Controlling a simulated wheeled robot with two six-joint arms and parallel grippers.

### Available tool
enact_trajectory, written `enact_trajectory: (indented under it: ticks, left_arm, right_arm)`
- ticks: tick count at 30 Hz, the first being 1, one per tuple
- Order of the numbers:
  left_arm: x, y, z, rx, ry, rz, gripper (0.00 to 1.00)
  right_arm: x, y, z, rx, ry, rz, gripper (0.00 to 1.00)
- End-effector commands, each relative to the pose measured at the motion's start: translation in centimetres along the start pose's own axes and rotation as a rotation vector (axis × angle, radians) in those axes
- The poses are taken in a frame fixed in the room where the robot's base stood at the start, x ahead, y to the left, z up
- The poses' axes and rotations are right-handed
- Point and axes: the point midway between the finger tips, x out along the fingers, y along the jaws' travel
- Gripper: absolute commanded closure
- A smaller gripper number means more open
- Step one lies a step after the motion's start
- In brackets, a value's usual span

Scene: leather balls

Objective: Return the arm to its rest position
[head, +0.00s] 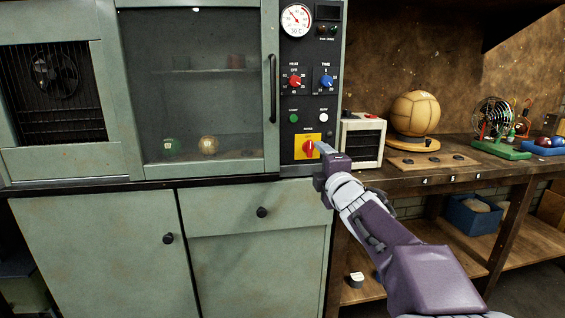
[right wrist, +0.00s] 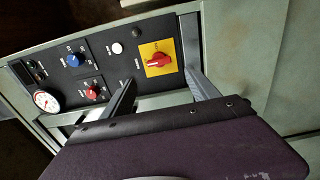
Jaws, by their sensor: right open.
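My right arm comes in from the lower right in the head view. Its gripper (head: 322,153) is just in front of the control panel (head: 311,85), beside the red rotary switch (head: 308,149) on a yellow plate. In the right wrist view the gripper (right wrist: 160,95) has its two fingers spread apart, with nothing between them. The red switch (right wrist: 158,61) shows beyond the gap between the fingers. I cannot tell whether a finger touches the panel. My left gripper is not in view.
A glass-doored cabinet (head: 200,85) holds a green ball (head: 173,146) and a tan ball (head: 208,145). Right of the panel, a wooden bench (head: 455,150) carries a small white box (head: 362,140), a large leather ball (head: 415,113) and a wire cage (head: 493,118). A blue bin (head: 472,213) sits below.

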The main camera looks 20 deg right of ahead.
Motion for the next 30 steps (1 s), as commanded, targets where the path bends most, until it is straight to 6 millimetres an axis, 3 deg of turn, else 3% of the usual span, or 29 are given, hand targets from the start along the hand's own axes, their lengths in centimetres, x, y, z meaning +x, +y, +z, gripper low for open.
enact_trajectory:
  ticks: [4, 7, 8, 9, 13, 15, 18, 21, 27, 30]
  left_arm:
    - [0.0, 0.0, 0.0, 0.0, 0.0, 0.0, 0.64]
    - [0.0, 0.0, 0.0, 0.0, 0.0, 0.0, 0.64]
    - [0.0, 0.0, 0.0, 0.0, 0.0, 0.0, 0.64]
    - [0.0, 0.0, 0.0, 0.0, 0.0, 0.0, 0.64]
    - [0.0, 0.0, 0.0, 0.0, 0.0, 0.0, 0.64]
    - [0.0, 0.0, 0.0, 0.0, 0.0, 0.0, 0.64]
    - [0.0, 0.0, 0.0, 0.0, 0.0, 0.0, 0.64]
    - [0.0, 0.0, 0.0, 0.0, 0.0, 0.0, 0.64]
    - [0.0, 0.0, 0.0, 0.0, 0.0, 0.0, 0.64]
    - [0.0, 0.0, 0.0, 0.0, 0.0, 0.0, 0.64]
  right_arm:
    - [0.1, 0.0, -0.6, 0.0, 0.012, 0.0, 0.31]
    - [0.7, -1.1, -4.6, 0.004, 0.094, -0.023, 0.31]
    - [0.8, -2.6, -6.2, 0.014, 0.128, -0.052, 0.31]
    - [0.8, -5.3, -8.5, 0.044, 0.166, -0.11, 0.31]
    - [-1.6, -16.7, -12.7, 0.258, 0.149, -0.416, 0.31]
    - [-4.3, -22.6, -13.7, 0.395, 0.077, -0.597, 0.31]
    - [-9.0, -29.5, -14.2, 0.569, -0.074, -0.826, 0.31]
    - [-14.1, -34.5, -13.9, 0.713, -0.255, -1.006, 0.31]
    - [-23.7, -40.1, -12.3, 0.975, -0.701, -1.237, 0.31]
    - [-27.3, -40.9, -12.0, 1.14, -0.982, -1.266, 0.31]
